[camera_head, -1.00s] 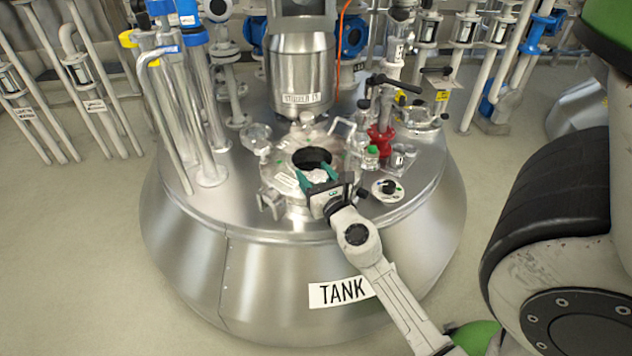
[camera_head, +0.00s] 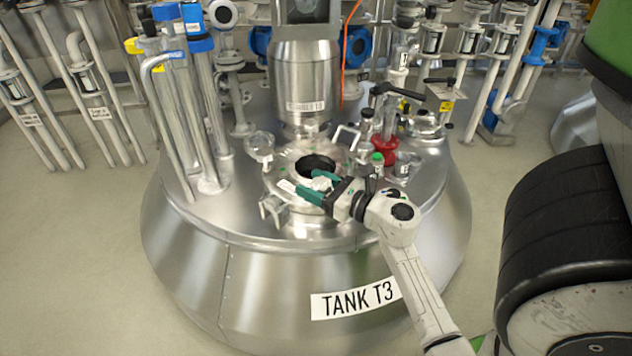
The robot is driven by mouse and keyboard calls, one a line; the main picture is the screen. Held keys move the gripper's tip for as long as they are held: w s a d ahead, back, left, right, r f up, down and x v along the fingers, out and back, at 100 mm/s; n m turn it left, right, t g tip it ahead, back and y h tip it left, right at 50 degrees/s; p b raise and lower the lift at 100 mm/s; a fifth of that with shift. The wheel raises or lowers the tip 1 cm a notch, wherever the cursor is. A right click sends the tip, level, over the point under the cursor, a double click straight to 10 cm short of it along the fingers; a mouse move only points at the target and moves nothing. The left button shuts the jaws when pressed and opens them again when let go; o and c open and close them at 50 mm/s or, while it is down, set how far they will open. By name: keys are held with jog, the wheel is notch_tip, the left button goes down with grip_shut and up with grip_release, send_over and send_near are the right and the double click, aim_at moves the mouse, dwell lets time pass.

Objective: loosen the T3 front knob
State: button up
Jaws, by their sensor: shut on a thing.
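The tank T3 (camera_head: 322,307) is a big steel vessel with its name on a front label. On its top is a round flange (camera_head: 285,166) with a dark open hole in the middle. My gripper (camera_head: 312,187) has green fingers and reaches in from the right at the front rim of the flange. It is shut on a small pale knob (camera_head: 321,183), which shows only partly between the fingers. The fingers and wrist hide the rest of the knob and the rim near it.
A steel stirrer housing (camera_head: 304,80) stands behind the hole. A red valve fitting (camera_head: 384,150) with a black handle and a green-capped part (camera_head: 377,160) stand right of the flange, near my wrist. Tall blue-capped pipes (camera_head: 205,110) rise at the left.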

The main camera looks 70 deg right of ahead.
jog(key=shift+f+n+y, duration=0.35)
jog(key=shift+n+y, duration=0.05)
jog(key=shift+y, duration=0.2)
jog(key=o, duration=1)
jog(key=shift+r, duration=0.2)
jog(key=p+v, duration=0.2)
jog(key=v, duration=0.8)
jog(key=shift+s+a, duration=0.15)
jog(key=shift+s, duration=0.2)
